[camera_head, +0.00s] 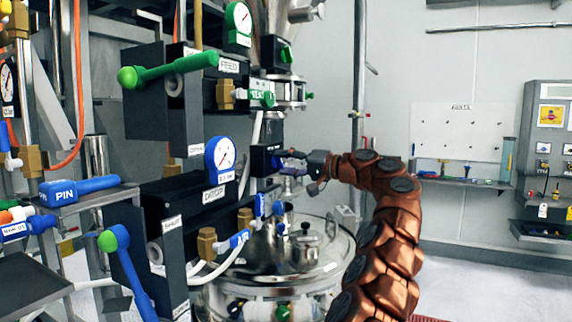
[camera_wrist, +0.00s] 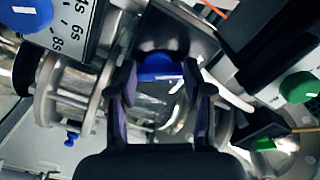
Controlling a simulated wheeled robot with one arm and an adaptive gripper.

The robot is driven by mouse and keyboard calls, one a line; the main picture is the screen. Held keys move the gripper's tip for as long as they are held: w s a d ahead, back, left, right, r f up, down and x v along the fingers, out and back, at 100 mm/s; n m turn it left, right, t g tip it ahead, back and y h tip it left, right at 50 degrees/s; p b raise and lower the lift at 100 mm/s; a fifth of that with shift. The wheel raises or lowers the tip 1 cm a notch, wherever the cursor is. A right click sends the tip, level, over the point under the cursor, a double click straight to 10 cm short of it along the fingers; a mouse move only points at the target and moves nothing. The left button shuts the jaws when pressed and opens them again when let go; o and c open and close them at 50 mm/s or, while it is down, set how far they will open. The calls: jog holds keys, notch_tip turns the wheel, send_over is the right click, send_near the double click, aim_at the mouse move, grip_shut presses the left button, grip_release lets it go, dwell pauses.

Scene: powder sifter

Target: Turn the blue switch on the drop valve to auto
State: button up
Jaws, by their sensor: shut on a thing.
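The blue switch (camera_wrist: 157,62) sits on the face of a dark box (camera_wrist: 182,30) at the top middle of the wrist view. My gripper (camera_wrist: 160,76) has one finger on each side of it and is shut on it. In the head view, my gripper (camera_head: 291,160) is at the right side of the small black switch box (camera_head: 262,160). The fingers hide most of the switch there. The switch's setting and its auto marking cannot be read. The drop valve's panel (camera_head: 214,194) and blue-rimmed gauge (camera_head: 220,158) are just left of the box.
A green-handled lever (camera_head: 168,70) juts out above, and a blue lever with a green knob (camera_head: 125,268) stands at lower left. A steel vessel (camera_head: 290,262) lies below my gripper. A dial box (camera_wrist: 75,28) is close by at upper left. Open floor lies to the right.

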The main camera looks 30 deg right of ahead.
jog(key=o, duration=1.2)
jog(key=shift+c, duration=0.2)
jog(key=v, duration=1.2)
jog(key=shift+f, duration=0.1)
